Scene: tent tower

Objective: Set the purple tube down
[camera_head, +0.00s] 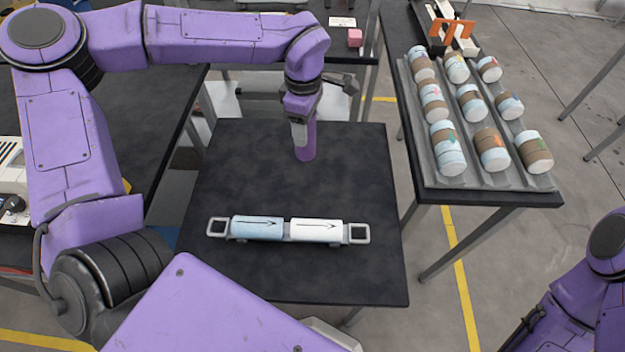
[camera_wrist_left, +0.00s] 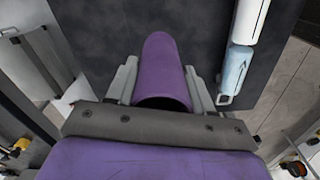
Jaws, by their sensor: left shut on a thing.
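The purple tube (camera_head: 307,143) is held by my left gripper (camera_head: 301,118), which points down over the back part of the dark middle table (camera_head: 350,180). In the left wrist view the tube (camera_wrist_left: 161,75) sits between the two grey fingers of the left gripper (camera_wrist_left: 162,88). The gripper is shut on it. The tube looks upright; I cannot tell whether its lower end touches the table. My right arm shows at the right edge, but its gripper is not in view.
A holder (camera_head: 358,234) with a blue cylinder (camera_head: 257,228) and a white cylinder (camera_head: 316,231) lies across the table's front. A rack (camera_head: 432,172) of several banded cylinders stands on the right table. A pink block (camera_head: 354,38) is at the back. The table between tube and holder is clear.

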